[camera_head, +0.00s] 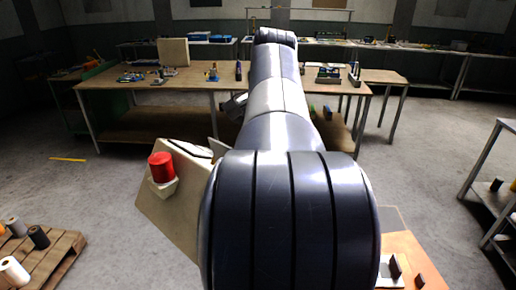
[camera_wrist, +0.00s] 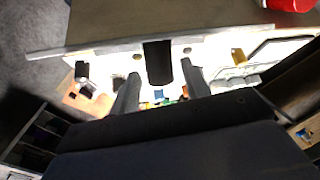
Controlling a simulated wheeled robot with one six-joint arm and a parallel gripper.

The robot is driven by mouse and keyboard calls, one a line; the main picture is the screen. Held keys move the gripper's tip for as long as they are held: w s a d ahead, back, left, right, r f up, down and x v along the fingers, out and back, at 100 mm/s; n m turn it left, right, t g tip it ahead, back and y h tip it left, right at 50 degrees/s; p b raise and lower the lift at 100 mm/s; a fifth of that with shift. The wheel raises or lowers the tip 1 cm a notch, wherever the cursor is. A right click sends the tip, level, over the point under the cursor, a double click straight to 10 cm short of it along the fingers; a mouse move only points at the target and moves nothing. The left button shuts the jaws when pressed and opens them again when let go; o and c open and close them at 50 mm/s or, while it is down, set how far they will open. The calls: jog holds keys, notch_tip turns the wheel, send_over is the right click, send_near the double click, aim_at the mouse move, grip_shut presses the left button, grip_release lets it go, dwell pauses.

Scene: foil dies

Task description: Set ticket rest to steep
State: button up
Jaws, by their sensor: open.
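I cannot clearly identify the ticket rest or its setting. A tilted beige panel (camera_head: 168,212) stands left of my arm in the head view, perhaps part of it. In the wrist view, a brown board with a pale edge (camera_wrist: 100,48) crosses the top. A dark upright tab (camera_wrist: 158,62) stands at that edge. My gripper (camera_wrist: 161,70) is open, with one finger on each side of the tab in the picture. A gap shows on both sides; I cannot tell the depth between them. My arm hides the gripper in the head view.
A red cylinder (camera_head: 161,167) sits in a pale holder on the beige panel. An orange surface (camera_head: 408,258) with small dark pieces lies lower right. A wooden pallet (camera_head: 62,262) with rolls is lower left. A long workbench (camera_head: 130,85) stands behind; open floor lies left.

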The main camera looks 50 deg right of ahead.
jog(key=shift+r, duration=0.15)
notch_tip(320, 180, up, 7)
jog(key=s, duration=0.1)
jog(key=shift+d, duration=0.15)
dwell(0.4)
jog(key=f, duration=0.4)
jog(key=w+f, duration=0.1)
jog(key=f, duration=0.2)
jog(key=shift+a+f, duration=0.1)
jog(key=shift+a, duration=0.45)
